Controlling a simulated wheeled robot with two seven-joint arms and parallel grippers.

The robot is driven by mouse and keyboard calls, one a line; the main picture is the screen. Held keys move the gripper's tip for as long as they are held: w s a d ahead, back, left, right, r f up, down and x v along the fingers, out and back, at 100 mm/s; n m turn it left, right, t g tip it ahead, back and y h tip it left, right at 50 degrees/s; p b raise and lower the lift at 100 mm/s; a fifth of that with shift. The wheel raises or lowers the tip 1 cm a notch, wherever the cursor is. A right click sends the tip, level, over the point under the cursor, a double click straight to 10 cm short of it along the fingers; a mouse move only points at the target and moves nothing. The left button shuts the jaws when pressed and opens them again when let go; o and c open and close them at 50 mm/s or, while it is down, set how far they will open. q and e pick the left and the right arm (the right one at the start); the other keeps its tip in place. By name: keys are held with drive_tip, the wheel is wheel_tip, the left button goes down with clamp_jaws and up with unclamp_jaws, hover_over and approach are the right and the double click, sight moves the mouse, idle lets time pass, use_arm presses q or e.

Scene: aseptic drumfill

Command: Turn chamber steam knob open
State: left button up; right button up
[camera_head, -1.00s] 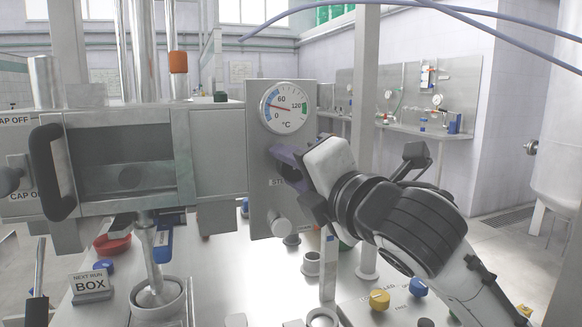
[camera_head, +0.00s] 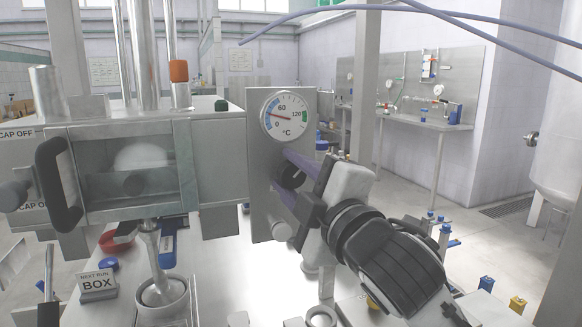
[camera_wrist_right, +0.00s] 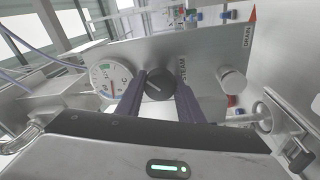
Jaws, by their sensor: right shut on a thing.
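The chamber steam knob (camera_wrist_right: 158,84) is black and round with a white pointer line. It sits on a grey metal panel (camera_wrist_right: 218,58), beside the word STEAM. My right gripper (camera_wrist_right: 160,92) is shut on the knob, with one purple finger on each side of it. In the head view the right gripper (camera_head: 297,179) reaches the panel (camera_head: 262,205) below the dial, and its fingers partly hide the knob. The round temperature dial (camera_head: 287,117) is above the knob. It also shows left of the knob in the right wrist view (camera_wrist_right: 110,80). My left gripper is not in view.
A plain metal knob (camera_wrist_right: 231,80) is on the same panel, near the DRAIN label. A windowed chamber with a black handle (camera_head: 58,185) is at left. A NEXT RUN BOX sign (camera_head: 97,284) stands on the bench. A column (camera_head: 365,90) rises behind my right arm.

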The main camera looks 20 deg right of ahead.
drive_tip(key=m+p, duration=0.1)
drive_tip(key=m, duration=0.2)
drive_tip(key=shift+r, duration=0.15)
drive_tip(key=m+h+p, duration=0.1)
drive_tip(key=m, duration=0.2)
drive_tip(key=shift+t, duration=0.3)
drive_tip(key=m+p, duration=0.1)
drive_tip(key=m, duration=0.2)
drive_tip(key=shift+d+h, duration=0.1)
drive_tip(key=shift+h, duration=0.3)
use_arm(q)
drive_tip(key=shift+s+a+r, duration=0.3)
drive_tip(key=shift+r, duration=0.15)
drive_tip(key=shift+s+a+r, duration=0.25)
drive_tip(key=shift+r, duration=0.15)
use_arm(e)
drive_tip(key=shift+m, duration=0.5)
drive_tip(key=o, duration=1.1)
drive_tip(key=shift+c, duration=0.2)
